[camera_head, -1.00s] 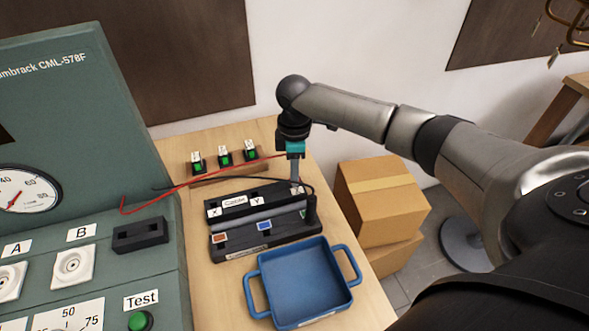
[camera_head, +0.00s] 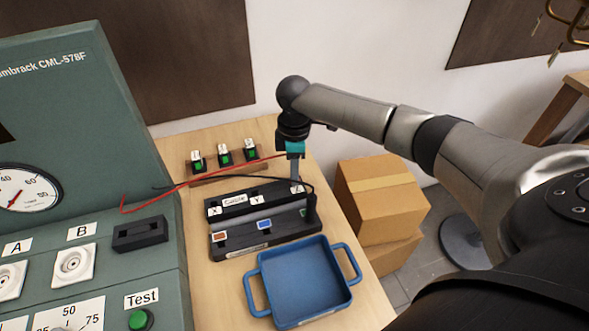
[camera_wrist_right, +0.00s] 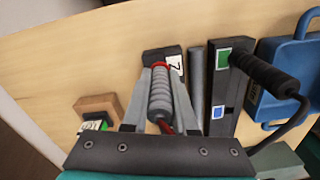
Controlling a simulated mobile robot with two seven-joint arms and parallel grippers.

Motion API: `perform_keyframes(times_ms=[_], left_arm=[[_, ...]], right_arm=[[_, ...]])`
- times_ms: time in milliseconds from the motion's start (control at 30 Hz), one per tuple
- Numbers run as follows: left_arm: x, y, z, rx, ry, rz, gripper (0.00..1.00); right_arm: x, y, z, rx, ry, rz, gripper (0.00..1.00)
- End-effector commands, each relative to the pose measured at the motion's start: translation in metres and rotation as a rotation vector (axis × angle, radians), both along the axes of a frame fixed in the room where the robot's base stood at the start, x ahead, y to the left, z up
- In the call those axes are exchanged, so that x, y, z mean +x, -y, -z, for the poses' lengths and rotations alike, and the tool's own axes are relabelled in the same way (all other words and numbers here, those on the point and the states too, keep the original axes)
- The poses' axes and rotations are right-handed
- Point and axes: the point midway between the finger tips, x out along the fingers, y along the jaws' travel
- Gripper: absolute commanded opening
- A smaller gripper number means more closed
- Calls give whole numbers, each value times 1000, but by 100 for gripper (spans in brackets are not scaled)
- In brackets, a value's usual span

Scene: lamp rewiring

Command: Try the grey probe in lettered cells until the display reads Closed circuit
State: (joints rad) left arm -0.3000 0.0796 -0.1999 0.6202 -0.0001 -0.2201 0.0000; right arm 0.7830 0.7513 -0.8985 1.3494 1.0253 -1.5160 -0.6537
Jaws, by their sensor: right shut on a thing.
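My right gripper (camera_head: 295,176) is shut on the grey probe (camera_wrist_right: 160,98), a ribbed grey handle with a red collar and a red cable (camera_head: 205,181). It is at the right end of the black lettered rack (camera_head: 212,200), at the cell marked Z (camera_wrist_right: 177,66). The probe points down at that cell; its tip is hidden, so I cannot tell how deep it sits. Cells X (camera_head: 214,211) and Y (camera_head: 257,199) lie to the left, with a label strip between them. No display text is readable. My left gripper is not in view.
A black probe (camera_wrist_right: 264,75) stands at the green-marked cell of the front block (camera_head: 240,246). A blue tray (camera_head: 303,282) is in front. Several green switches (camera_head: 224,158) stand behind. The green tester (camera_head: 75,120) is left, with its Test button (camera_head: 139,320). Cardboard boxes (camera_head: 380,200) are right.

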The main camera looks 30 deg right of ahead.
Motion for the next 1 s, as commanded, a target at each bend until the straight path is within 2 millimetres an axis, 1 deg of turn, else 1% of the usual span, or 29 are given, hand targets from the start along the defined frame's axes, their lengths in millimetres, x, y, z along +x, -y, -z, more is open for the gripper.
perform_keyframes(times_ms=[600, 633, 900, 933, 1000], left_arm=[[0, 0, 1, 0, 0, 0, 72], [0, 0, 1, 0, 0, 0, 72], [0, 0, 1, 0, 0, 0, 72], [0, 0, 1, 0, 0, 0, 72], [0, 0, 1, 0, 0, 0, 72]], right_arm=[[0, 0, 8, 1, 0, 0, 0], [0, 0, 8, 0, 1, 0, 28], [0, 0, 7, 0, 1, 0, 58], [0, 0, 7, 0, 1, 0, 61], [0, 0, 7, 0, 1, 0, 61]])
